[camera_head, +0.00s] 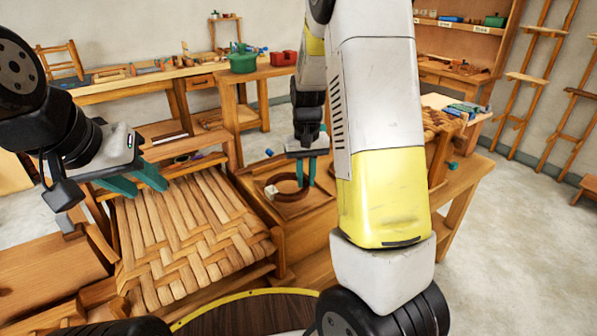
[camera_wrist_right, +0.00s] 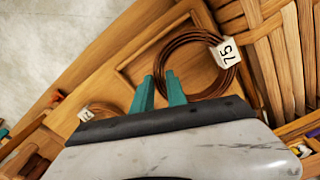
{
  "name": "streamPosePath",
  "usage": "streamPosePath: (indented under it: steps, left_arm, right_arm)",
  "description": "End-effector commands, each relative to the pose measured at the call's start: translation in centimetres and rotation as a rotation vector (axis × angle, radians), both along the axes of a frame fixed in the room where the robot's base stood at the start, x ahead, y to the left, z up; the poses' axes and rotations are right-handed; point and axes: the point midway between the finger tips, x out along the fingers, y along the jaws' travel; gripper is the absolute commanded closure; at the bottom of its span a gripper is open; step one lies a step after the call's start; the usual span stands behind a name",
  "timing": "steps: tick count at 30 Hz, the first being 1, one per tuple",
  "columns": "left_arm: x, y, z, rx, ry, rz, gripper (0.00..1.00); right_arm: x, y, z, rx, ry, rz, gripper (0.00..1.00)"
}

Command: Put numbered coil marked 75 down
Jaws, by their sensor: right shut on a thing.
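The coil marked 75 is a brown ring with a white tag. In the head view the coil (camera_head: 290,198) is at a shallow wooden tray (camera_head: 322,215) beside the woven seat. In the right wrist view the coil (camera_wrist_right: 192,34) shows its tag "75" at the right. My right gripper (camera_head: 306,172) points down at the coil's rim; its teal fingers (camera_wrist_right: 159,82) are shut on the rim. Whether the coil touches the tray floor I cannot tell. My left gripper (camera_head: 146,182) is open and empty above the woven seat's far left corner.
The woven seat (camera_head: 185,235) fills the space left of the tray. Another tagged coil (camera_wrist_right: 104,108) shows in the right wrist view at lower left. A green bin (camera_head: 243,63) and a red bin (camera_head: 284,58) stand on benches behind. Open floor is at the right.

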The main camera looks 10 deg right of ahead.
Motion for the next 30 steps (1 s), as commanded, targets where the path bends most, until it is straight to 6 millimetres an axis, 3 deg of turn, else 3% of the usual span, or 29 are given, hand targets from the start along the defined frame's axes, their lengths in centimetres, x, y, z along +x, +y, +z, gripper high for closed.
streamPosePath:
  steps: [3,7,11,18,29,30]
  left_arm:
    - [0.0,0.0,0.0,0.0,0.0,0.0,0.64]
    - [0.0,0.0,0.0,0.0,0.0,0.0,0.64]
    - [0.0,0.0,0.0,0.0,0.0,0.0,0.64]
    - [0.0,0.0,0.0,0.0,0.0,0.0,0.64]
    - [0.0,0.0,0.0,0.0,0.0,0.0,0.64]
    - [0.0,0.0,0.0,0.0,0.0,0.0,0.64]
  right_arm:
    - [1.8,-1.8,-0.3,-0.001,0.0,-0.003,1.0]
    - [2.7,-2.6,-0.4,0.0,0.0,-0.001,1.0]
    - [2.9,-2.8,-0.9,0.001,0.002,0.0,1.0]
    - [2.8,-2.7,-3.9,0.0,0.002,0.0,1.0]
    - [2.8,-2.7,-4.2,0.0,0.001,0.0,1.0]
    - [2.8,-2.7,-4.2,0.001,0.0,0.0,0.74]
